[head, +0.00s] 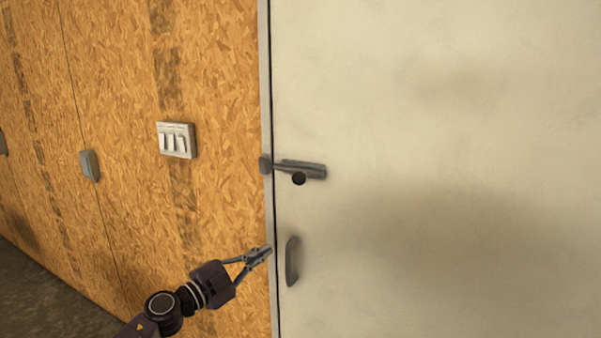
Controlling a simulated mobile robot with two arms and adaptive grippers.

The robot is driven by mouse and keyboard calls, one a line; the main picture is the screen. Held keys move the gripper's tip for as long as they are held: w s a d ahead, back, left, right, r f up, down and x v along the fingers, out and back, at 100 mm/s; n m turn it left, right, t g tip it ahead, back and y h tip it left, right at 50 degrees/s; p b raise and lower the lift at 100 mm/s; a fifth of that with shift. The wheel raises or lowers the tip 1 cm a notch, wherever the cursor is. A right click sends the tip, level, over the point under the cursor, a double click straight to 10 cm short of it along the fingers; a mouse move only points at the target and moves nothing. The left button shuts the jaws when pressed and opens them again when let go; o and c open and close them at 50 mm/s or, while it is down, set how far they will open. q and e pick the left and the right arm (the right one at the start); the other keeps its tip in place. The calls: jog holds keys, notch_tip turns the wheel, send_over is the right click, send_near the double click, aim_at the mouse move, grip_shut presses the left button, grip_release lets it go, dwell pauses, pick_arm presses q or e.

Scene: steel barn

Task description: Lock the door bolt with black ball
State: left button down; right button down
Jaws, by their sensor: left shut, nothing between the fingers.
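The door bolt (312,170) is a grey metal piece mounted on the pale door (450,110), near its left edge. Its black ball (299,179) hangs just below the bolt body. A thin rod runs left from the body to a grey catch (265,165) on the door frame, and it looks to reach across the gap. My left gripper (268,250) is shut and empty, in front of the frame, below the bolt and left of the door handle. It appears apart from the bolt and ball. My right gripper is not in view.
A grey door handle (292,262) sits on the door below the bolt, close to my left fingertips. A white triple switch plate (176,140) and a grey box (89,165) are on the chipboard wall (120,60). The rest of the door is bare.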

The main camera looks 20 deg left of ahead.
aim_at(300, 182)
pick_arm(q)
jog(key=s+d+r+m+g+h+p, duration=0.1)
jog(key=s+d+r+m+h, duration=0.1)
jog(key=r, duration=0.7)
jog(key=s+d+r+m+g+h+p, duration=0.1)
jog(key=s+d+r+m, duration=0.2)
jog(key=r, duration=0.7)
jog(key=d+m, duration=0.1)
jog(key=m, duration=0.1)
jog(key=shift+s+m+h, duration=0.25)
jog(key=shift+m+h, duration=0.05)
jog(key=shift+h, duration=0.1)
jog(key=shift+d, duration=0.1)
jog(key=shift+w, duration=0.1)
jog(key=w+d+p, duration=0.1)
jog(key=w, duration=0.2)
jog(key=w+d+p, duration=0.1)
jog(key=w, duration=0.1)
jog(key=w+d+p, duration=0.1)
jog(key=w, duration=0.2)
jog(key=shift+w+d+p, duration=0.25)
jog(key=shift+w+p, duration=0.05)
jog(key=shift+w, duration=0.05)
jog(key=shift+a+f, duration=0.1)
jog(key=shift+a, duration=0.25)
